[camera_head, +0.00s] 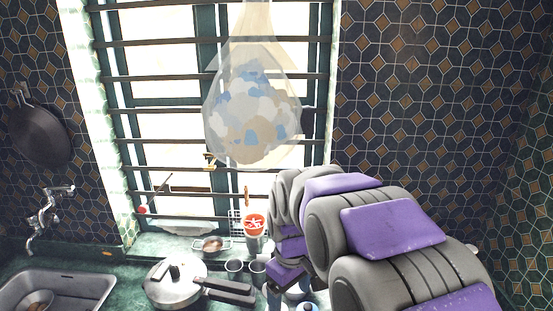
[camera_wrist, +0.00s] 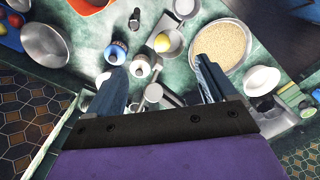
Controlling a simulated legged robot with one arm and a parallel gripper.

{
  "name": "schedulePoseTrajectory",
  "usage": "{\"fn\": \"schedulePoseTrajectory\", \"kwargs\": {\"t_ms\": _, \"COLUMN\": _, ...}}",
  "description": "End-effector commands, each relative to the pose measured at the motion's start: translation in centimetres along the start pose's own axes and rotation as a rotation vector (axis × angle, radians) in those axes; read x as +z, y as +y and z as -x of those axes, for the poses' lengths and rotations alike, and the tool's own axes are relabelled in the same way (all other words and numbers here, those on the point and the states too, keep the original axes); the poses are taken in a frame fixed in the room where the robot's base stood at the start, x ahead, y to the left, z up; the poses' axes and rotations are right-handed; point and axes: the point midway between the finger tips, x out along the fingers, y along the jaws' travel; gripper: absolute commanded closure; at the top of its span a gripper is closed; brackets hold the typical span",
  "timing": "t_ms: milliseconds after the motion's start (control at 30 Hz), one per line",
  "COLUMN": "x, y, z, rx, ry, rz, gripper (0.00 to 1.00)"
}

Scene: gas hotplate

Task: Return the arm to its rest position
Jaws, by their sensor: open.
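My arm (camera_head: 385,235), purple and grey, reaches from the lower right toward the counter by the window in the head view. My gripper (camera_wrist: 158,78) shows in the wrist view with its two dark blue fingers spread wide apart and nothing held between them. It points down over a green counter (camera_wrist: 185,80) crowded with kitchenware. Small jars and a metal utensil lie beneath the gap between the fingers; their distance from the fingertips is unclear. In the head view the arm's far end is largely hidden among its own links.
A lidded pan (camera_head: 172,285) stands left of the arm, its handle pointing toward it. A sink (camera_head: 60,290) is far left. A translucent bag (camera_head: 252,110) hangs before the barred window. A round grain tray (camera_wrist: 224,46) and a metal bowl (camera_wrist: 45,45) flank the gripper.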

Motion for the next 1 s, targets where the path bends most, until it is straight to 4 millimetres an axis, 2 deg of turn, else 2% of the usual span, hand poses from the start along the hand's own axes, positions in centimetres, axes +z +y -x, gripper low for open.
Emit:
{"fn": "schedulePoseTrajectory", "kwargs": {"t_ms": 33, "x": 2.2, "y": -0.3, "z": 0.0, "rx": -0.003, "ry": -0.005, "rz": -0.047, "gripper": 0.15}}
{"fn": "schedulePoseTrajectory", "kwargs": {"t_ms": 200, "x": 8.8, "y": -1.7, "z": -0.4, "rx": -0.017, "ry": -0.03, "rz": -0.21, "gripper": 0.15}}
{"fn": "schedulePoseTrajectory", "kwargs": {"t_ms": 367, "x": 14.8, "y": -3.6, "z": -1.5, "rx": -0.03, "ry": -0.057, "rz": -0.362, "gripper": 0.15}}
{"fn": "schedulePoseTrajectory", "kwargs": {"t_ms": 500, "x": 19.8, "y": -5.7, "z": -2.8, "rx": -0.04, "ry": -0.077, "rz": -0.496, "gripper": 0.15}}
{"fn": "schedulePoseTrajectory", "kwargs": {"t_ms": 600, "x": 22.9, "y": -7.4, "z": -4.0, "rx": -0.046, "ry": -0.093, "rz": -0.584, "gripper": 0.15}}
{"fn": "schedulePoseTrajectory", "kwargs": {"t_ms": 800, "x": 26.9, "y": -10.1, "z": -5.9, "rx": -0.055, "ry": -0.121, "rz": -0.706, "gripper": 0.15}}
{"fn": "schedulePoseTrajectory", "kwargs": {"t_ms": 1000, "x": 28.1, "y": -10.9, "z": -6.5, "rx": -0.057, "ry": -0.128, "rz": -0.745, "gripper": 0.15}}
